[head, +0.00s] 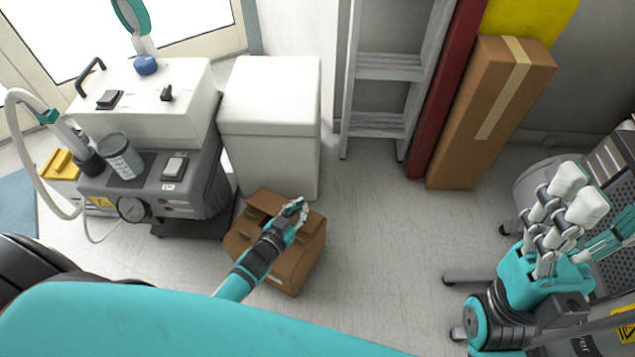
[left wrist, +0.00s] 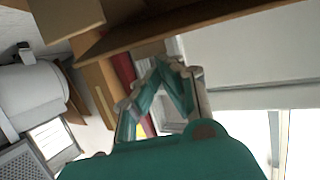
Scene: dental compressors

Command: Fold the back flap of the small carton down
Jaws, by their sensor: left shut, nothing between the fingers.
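The small carton (head: 291,268) stands on the floor, brown, with its top open and flaps standing up. A back flap (head: 284,206) rises along its far edge, beside the white box. My left gripper (head: 297,207) is shut and empty over the carton's far right part, close to the flap; I cannot tell whether it touches. In the left wrist view its fingertips (left wrist: 168,68) meet, and brown cardboard edges (left wrist: 185,28) cross above them. My left forearm hides part of the carton's opening.
A white box (head: 270,125) stands directly behind the carton. A compressor unit (head: 165,190) is to the left. A ladder (head: 390,68), a red panel (head: 440,100) and a tall carton (head: 490,115) lean at the back. The floor right of the carton is clear.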

